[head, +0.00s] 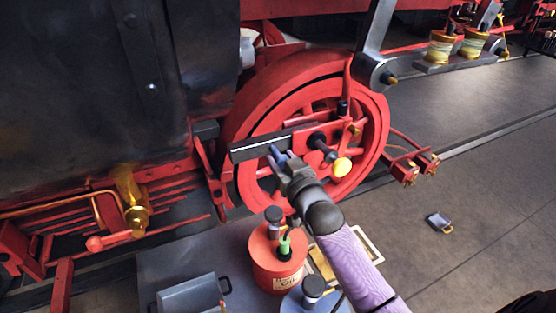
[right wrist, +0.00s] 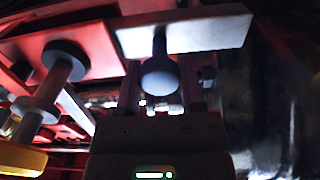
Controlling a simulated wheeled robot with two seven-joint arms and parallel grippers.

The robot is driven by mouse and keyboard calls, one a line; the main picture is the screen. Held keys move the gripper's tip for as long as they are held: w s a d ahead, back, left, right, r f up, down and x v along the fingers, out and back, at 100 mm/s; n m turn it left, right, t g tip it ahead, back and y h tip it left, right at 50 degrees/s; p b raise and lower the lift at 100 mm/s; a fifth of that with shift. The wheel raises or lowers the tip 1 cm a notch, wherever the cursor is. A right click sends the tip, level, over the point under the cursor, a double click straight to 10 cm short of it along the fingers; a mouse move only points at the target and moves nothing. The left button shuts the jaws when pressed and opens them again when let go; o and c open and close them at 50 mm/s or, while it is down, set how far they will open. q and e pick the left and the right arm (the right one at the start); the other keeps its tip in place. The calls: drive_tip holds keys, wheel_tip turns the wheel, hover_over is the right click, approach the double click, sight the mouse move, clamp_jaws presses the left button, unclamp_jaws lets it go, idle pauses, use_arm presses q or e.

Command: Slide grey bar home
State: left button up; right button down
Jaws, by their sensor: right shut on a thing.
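The grey bar (head: 246,153) lies across the upper left of the red spoked wheel (head: 300,88) in the head view, its top edge bright. In the right wrist view the bar (right wrist: 205,33) crosses the top, with a blue-grey round knob (right wrist: 158,77) on a short stem below it. My right gripper (head: 282,160) reaches up from the lower right and is shut on the bar's knob. Its fingers also show in the right wrist view (right wrist: 160,92), on either side of the knob. The bar's right end meets red parts near the wheel's middle. My left gripper is not in view.
A black stem with a yellow knob (head: 341,167) sticks out just right of my gripper. Below stand a red oil can (head: 276,262) and a grey tray (head: 190,297). A small grey-blue box (head: 440,222) lies on the otherwise clear floor at right.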

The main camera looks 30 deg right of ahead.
drive_tip(key=c, duration=0.6)
unclamp_jaws()
drive_tip(key=shift+d, duration=0.15)
drive_tip(key=o, duration=0.4)
drive_tip(key=shift+d, duration=0.25)
drive_tip(key=shift+c, duration=0.2)
drive_tip(key=shift+s+a, duration=0.1)
drive_tip(key=shift+a, duration=0.05)
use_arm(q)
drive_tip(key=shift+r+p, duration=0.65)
use_arm(e)
drive_tip(key=s, duration=0.9)
drive_tip(key=shift+s+a, duration=0.3)
drive_tip(key=shift+s, duration=0.1)
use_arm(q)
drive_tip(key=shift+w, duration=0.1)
